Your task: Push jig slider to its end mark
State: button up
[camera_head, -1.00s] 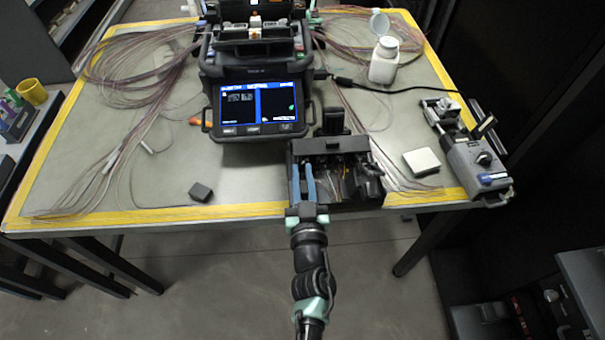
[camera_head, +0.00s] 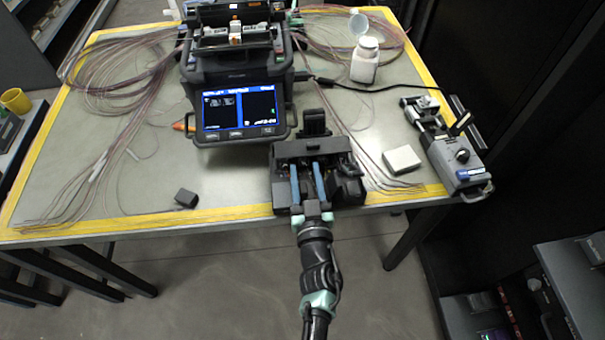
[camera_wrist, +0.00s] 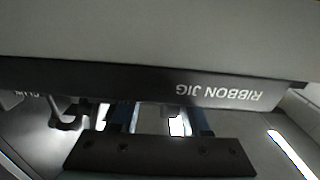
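A black box-shaped fixture (camera_head: 283,188) sits at the table's front edge in the head view. In the wrist view a black edge (camera_wrist: 150,84) carries the words RIBBON JIG upside down. My gripper (camera_head: 306,166) reaches over the fixture from the front, its two blue fingers apart with a visible gap and nothing seen between them. In the wrist view, parts of the blue fingers (camera_wrist: 160,120) show between the labelled edge and a dark bar with screws. I cannot make out the slider or its end mark. Whether the fingers touch the fixture is unclear.
The splicer (camera_head: 240,72) with a lit screen stands behind the fixture. A pale block (camera_head: 402,160) and a grey device with a knob (camera_head: 458,160) lie to the right. A white bottle (camera_head: 365,62) is behind. A small dark block (camera_head: 186,199) lies left, amid bare table.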

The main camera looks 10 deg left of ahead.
jog(key=shift+s+a, duration=0.1)
jog(key=shift+a, duration=0.05)
jog(key=shift+s, duration=0.1)
jog(key=shift+s+f, duration=0.1)
jog(key=shift+s, duration=0.15)
jog(key=v, duration=1.2)
jog(key=shift+p, duration=0.35)
jog(key=shift+s, duration=0.1)
